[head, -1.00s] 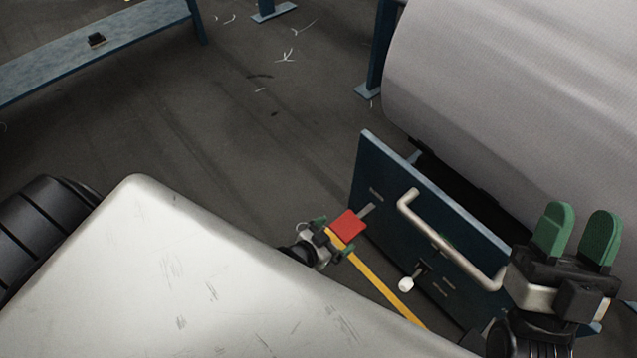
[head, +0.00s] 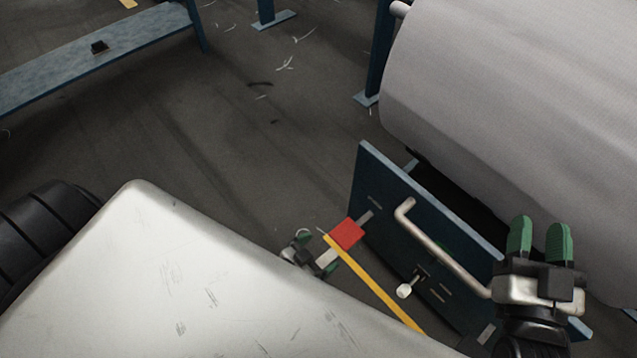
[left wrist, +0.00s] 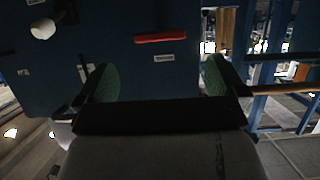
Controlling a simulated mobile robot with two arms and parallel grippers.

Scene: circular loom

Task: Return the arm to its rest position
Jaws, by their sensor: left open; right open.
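My left gripper (head: 318,254) is low beside the white cover of my body, partly hidden by it. Its green fingers are apart with nothing between them. It is just left of and below a red plate (head: 347,233) on the blue panel (head: 400,215), apart from it as far as I can see. In the left wrist view, the open fingers (left wrist: 160,82) face the blue panel, and the red piece (left wrist: 160,38) lies ahead between them. My right gripper (head: 540,238) is open and empty, its green fingers pointing up, near the lower end of the panel's handle (head: 445,246).
A large grey fabric roll (head: 510,120) fills the upper right behind the panel. A white knob (head: 404,291) sticks out of the panel. A yellow strip (head: 375,285) runs along the floor. A blue beam (head: 70,72) is at upper left.

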